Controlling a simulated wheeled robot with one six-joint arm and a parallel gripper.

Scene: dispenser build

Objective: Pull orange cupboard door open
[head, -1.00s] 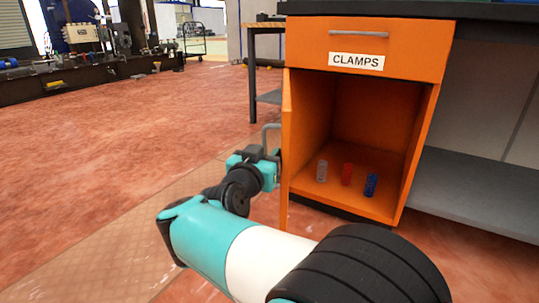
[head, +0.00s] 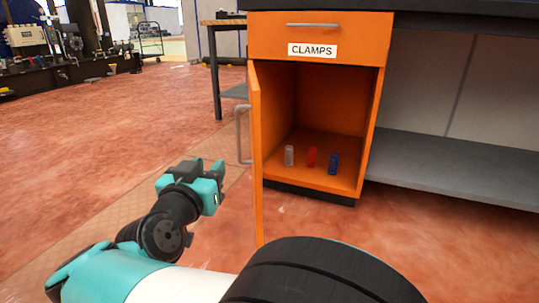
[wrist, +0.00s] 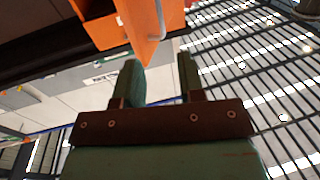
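The orange cupboard door (head: 257,165) stands open, swung out toward me and seen nearly edge-on in the head view. Its grey bar handle (head: 238,135) sticks out to the left. The cupboard (head: 320,110) interior is exposed. My gripper (head: 205,168) is left of and nearer than the handle, apart from it. In the wrist view, the two fingers of my gripper (wrist: 160,78) are spread with nothing between them. The door (wrist: 150,42) and handle (wrist: 158,20) show beyond the fingertips.
Clear, red and blue cylinders (head: 311,158) stand on the cupboard floor. A drawer labelled CLAMPS (head: 350,40) is above, shut. A grey shelf (head: 440,190) lies to the right. A table (head: 218,70) stands behind the door.

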